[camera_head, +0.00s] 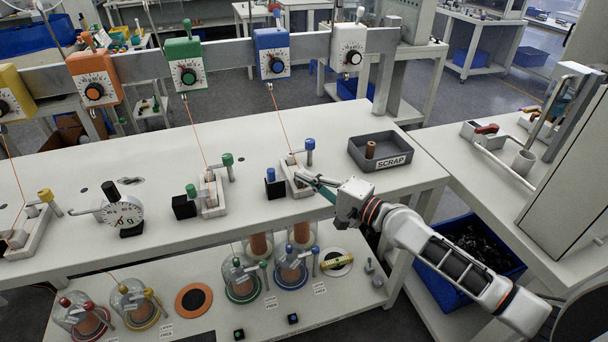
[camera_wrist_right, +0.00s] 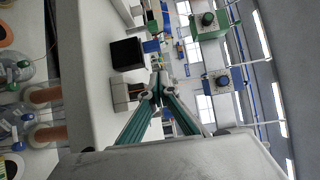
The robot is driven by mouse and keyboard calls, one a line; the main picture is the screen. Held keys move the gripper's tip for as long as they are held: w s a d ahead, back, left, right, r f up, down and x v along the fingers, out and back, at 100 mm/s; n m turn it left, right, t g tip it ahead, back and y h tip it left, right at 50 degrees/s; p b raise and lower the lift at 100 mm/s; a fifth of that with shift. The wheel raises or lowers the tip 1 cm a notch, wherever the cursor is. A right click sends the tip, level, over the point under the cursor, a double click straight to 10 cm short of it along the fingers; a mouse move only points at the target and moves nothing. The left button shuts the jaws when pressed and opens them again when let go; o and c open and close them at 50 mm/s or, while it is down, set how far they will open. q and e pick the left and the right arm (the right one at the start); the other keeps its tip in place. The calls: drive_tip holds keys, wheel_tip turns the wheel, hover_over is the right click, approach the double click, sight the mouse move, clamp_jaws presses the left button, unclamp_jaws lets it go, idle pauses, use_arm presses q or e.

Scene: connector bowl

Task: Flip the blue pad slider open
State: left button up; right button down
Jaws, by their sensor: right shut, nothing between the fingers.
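The blue station's small white pad unit (camera_head: 297,183) stands on the white bench, with a blue-capped lever (camera_head: 310,147) upright behind it and a blue knob (camera_head: 270,175) at its left above a black block. The copper wire from the blue dial box (camera_head: 272,53) runs down to it. My right gripper (camera_head: 304,178) is shut and empty, with its fingertips at the pad unit's right side; I cannot tell whether they touch it. In the right wrist view the teal fingers (camera_wrist_right: 159,90) meet beside the pad unit (camera_wrist_right: 124,95), with the black block (camera_wrist_right: 127,54) beyond. My left gripper is out of view.
A grey scrap tray (camera_head: 390,165) holding a brown spool stands right of the pad unit. The green station's similar unit (camera_head: 211,192) stands to the left. Glass jars (camera_head: 291,270) stand on the lower shelf. The bench front is mostly clear.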

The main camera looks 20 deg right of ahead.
drive_tip(key=b+v, duration=0.1)
drive_tip(key=v, duration=0.7)
drive_tip(key=shift+s+b, duration=0.4)
drive_tip(key=shift+d, duration=0.1)
